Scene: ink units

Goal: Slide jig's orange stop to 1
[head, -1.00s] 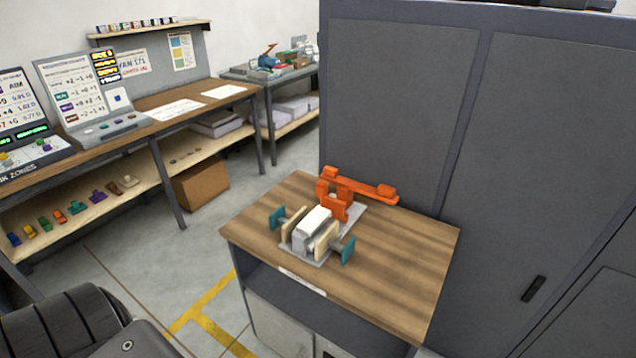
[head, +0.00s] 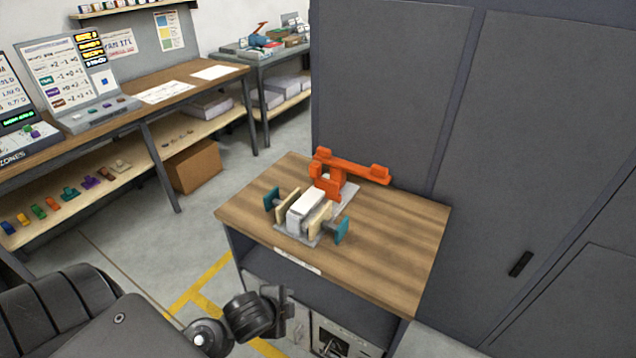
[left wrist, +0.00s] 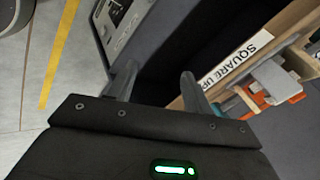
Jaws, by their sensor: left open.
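The jig stands on the small wooden-topped table (head: 400,235). It has a grey base (head: 346,199), a white block (head: 306,207), cream side jaws and teal end handles (head: 342,231). The orange stop (head: 352,170) is at the jig's back end, with a long arm reaching right. I cannot read a scale or the number 1. Part of the jig also shows at the right of the left wrist view (left wrist: 272,84). My left gripper (left wrist: 158,80) is open and empty, in front of and below the tabletop edge, apart from the jig. My right gripper is not in view.
A tall grey cabinet (head: 385,85) stands close behind the table. A "SQUARE UP" label (left wrist: 236,58) is on the table's front edge, above an open shelf space. A long workbench (head: 150,92) with sign boards stands at the left. Clear floor lies between.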

